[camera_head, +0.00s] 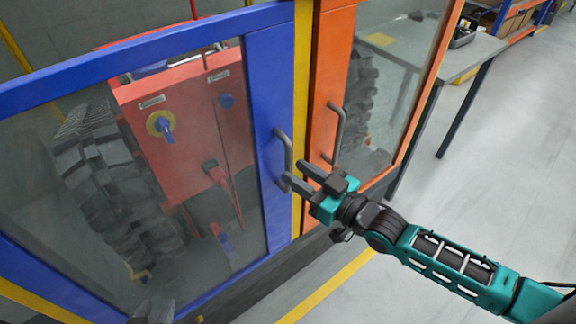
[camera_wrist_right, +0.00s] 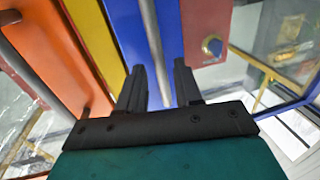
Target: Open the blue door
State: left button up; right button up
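The blue door (camera_head: 268,130) is a blue frame around a large clear pane and stands closed beside a yellow post. Its grey bar handle (camera_head: 287,155) is upright near the door's right edge. My right gripper (camera_head: 297,174) is at the lower part of this handle, with its fingers apart. In the right wrist view, the handle (camera_wrist_right: 153,38) runs between the two open fingers (camera_wrist_right: 158,82); I cannot tell whether they touch it. A dark tip at the bottom edge of the head view seems to be my left gripper (camera_head: 155,313); its fingers are not clear.
The orange door (camera_head: 322,85) with its own handle (camera_head: 338,135) is just right of the yellow post (camera_head: 301,60). Behind the blue door's pane are a red machine (camera_head: 188,110) and dark tracks. A table (camera_head: 470,52) stands right; open floor (camera_head: 500,150) lies beyond.

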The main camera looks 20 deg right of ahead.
aim_at(288, 189)
jog(key=shift+x, duration=1.8)
jog(key=shift+c, duration=0.2)
grip_shut()
